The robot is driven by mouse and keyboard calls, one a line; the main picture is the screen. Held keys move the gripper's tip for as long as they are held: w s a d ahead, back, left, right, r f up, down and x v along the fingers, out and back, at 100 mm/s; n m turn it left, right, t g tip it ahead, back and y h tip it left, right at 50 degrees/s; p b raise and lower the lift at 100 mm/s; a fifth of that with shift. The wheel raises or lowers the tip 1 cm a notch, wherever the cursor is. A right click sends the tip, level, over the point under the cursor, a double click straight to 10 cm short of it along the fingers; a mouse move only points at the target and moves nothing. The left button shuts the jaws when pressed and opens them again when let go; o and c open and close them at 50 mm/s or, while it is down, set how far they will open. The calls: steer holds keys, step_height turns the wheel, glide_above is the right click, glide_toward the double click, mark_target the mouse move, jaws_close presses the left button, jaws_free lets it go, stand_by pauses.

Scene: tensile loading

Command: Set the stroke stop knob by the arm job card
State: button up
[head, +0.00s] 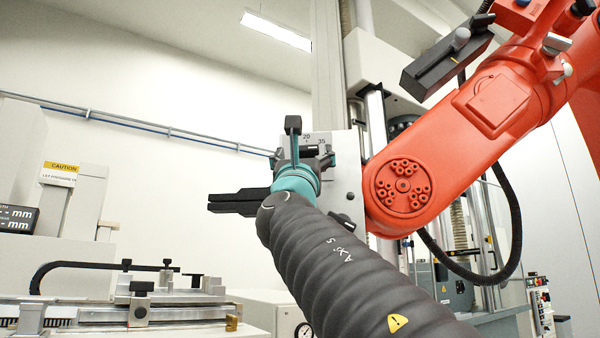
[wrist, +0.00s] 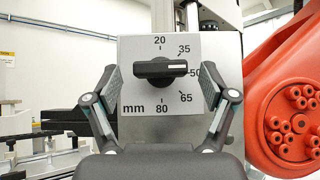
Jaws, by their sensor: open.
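The stroke stop knob (wrist: 161,69) is a black bar-shaped knob on a pale square dial plate (wrist: 130,48) marked 20, 35, 50, 65 and 80 with "mm". Its bar lies nearly level, with its right end towards the 50. My gripper (wrist: 160,78) is open, one finger to the left and one to the right of the knob, both apart from it. In the head view my gripper (head: 302,155) is in front of the dial plate (head: 342,150), and mostly hides the knob. I cannot make out a job card in either view.
A large orange robot arm (head: 445,140) stands close on the right, also in the wrist view (wrist: 285,100). A bench with a rail fixture (head: 95,312), a caution sign (head: 60,170) and a mm display (head: 17,218) are at left. A machine column (head: 327,70) rises behind the plate.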

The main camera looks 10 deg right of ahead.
steer(key=v, duration=0.9)
steer(key=shift+s+f, duration=0.25)
steer(key=shift+s, duration=0.05)
steer(key=shift+a, duration=0.1)
steer(key=w+d+f+m+g+y, duration=0.15)
steer(key=f+m+g, duration=0.35)
steer(key=f, duration=0.6)
steer(key=w+d+f+m+g+y, duration=0.1)
steer(key=d+f+m+g, duration=0.15)
steer(key=f+m, duration=0.65)
steer(key=w+d+f+m+g+y, duration=0.15)
steer(key=f+m+g, duration=0.3)
steer(key=f, duration=0.85)
steer(key=s+a+f+m+g+y+p, duration=0.1)
steer(key=s+f+m+g+y+p, duration=0.1)
steer(key=s+f+m, duration=0.4)
steer(key=s+a+f+m+g+y+p, duration=0.1)
steer(key=s+f+m+g+y, duration=0.3)
steer(key=s+f, duration=1)
steer(key=shift+f+m+g+p, duration=0.75)
steer(key=shift+f+m, duration=0.8)
steer(key=shift+f, duration=1.15)
